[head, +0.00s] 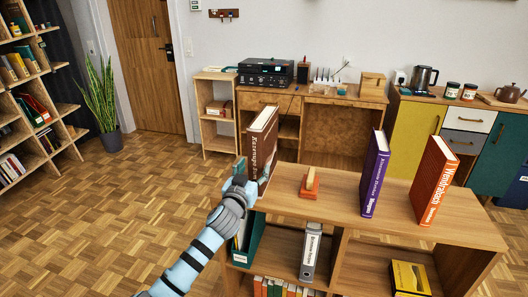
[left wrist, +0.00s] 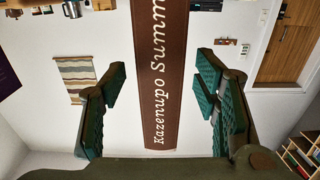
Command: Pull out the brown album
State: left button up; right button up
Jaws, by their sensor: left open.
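The brown album (head: 262,143) stands upright at the left end of the wooden bookcase top, its lettered spine facing me. Its spine (left wrist: 157,60) also fills the middle of the left wrist view, reading "Kazenupo Summ…". My left gripper (head: 251,182) is at the lower part of the album's spine. In the left wrist view its green-padded fingers (left wrist: 161,84) are open, one on each side of the spine, with clear gaps to it. The album's foot is partly hidden behind the gripper in the head view. My right gripper is not in view.
On the bookcase top (head: 330,205) stand a small orange-based object (head: 310,185), a purple book (head: 375,172) and an orange-red book (head: 434,180), all right of the album. Binders and books fill the shelves below. Floor to the left (head: 100,210) is clear.

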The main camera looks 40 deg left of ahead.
pick_arm(q)
jog(key=shift+x, duration=1.35)
jog(key=c, duration=1.2)
jog(key=shift+r, duration=0.15)
jog(key=shift+c, duration=0.5)
jog(key=shift+s+d, duration=0.1)
jog(key=shift+s, duration=0.1)
jog(key=shift+v, duration=1.4)
jog(key=o, duration=1.4)
